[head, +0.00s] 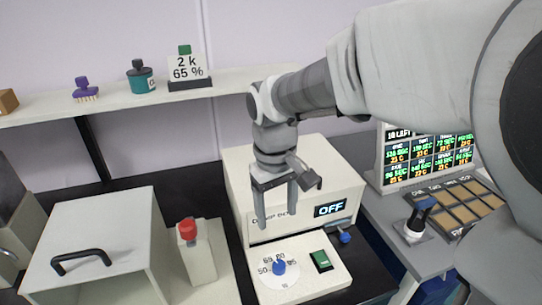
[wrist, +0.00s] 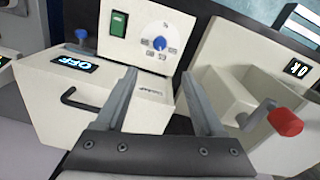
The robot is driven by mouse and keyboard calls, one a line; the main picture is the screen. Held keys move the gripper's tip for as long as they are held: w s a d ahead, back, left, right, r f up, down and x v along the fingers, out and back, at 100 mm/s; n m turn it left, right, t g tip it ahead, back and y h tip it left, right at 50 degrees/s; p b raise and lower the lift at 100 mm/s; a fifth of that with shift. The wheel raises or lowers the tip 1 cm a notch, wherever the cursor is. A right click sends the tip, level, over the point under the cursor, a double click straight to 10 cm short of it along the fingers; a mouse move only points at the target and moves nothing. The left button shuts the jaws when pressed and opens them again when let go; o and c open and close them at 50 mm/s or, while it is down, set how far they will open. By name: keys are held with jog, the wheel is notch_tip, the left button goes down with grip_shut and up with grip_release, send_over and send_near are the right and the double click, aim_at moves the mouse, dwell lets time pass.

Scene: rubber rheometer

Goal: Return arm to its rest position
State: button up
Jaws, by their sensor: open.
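My arm reaches in from the right in the head view. My gripper (head: 277,207) points down in front of a white machine (head: 310,160) whose display reads OFF. Its two fingers are apart with nothing between them. In the wrist view my gripper (wrist: 165,95) is also open and empty, with the machine's white body and black handle (wrist: 82,102) beyond the fingers. The machine's front panel has a blue knob on a round dial (head: 279,267) and a green switch (head: 321,260). Both also show in the wrist view, the dial (wrist: 160,43) and the switch (wrist: 118,23).
A white box with a black handle (head: 82,262) and a red-topped unit (head: 188,230) stand left. A shelf (head: 120,100) above holds a purple brush, a teal container and a sign.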

jog(key=s+d+r+m+t+p, duration=0.5)
jog(key=s+d+r+p, duration=0.1)
jog(key=s+d+r, duration=0.5)
jog(key=shift+s+d+r+m, duration=0.2)
jog(key=shift+s+r+m, duration=0.1)
jog(key=shift+s+r, duration=0.2)
dwell(1.1)
jog(key=shift+s+d+f+b, duration=0.15)
jog(key=shift+s+f+b, duration=0.05)
jog(key=shift+f+b, duration=0.8)
jog(key=shift+s+d+f+b, duration=0.1)
jog(key=shift+s+f+b, duration=0.1)
jog(key=shift+f+b, duration=0.8)
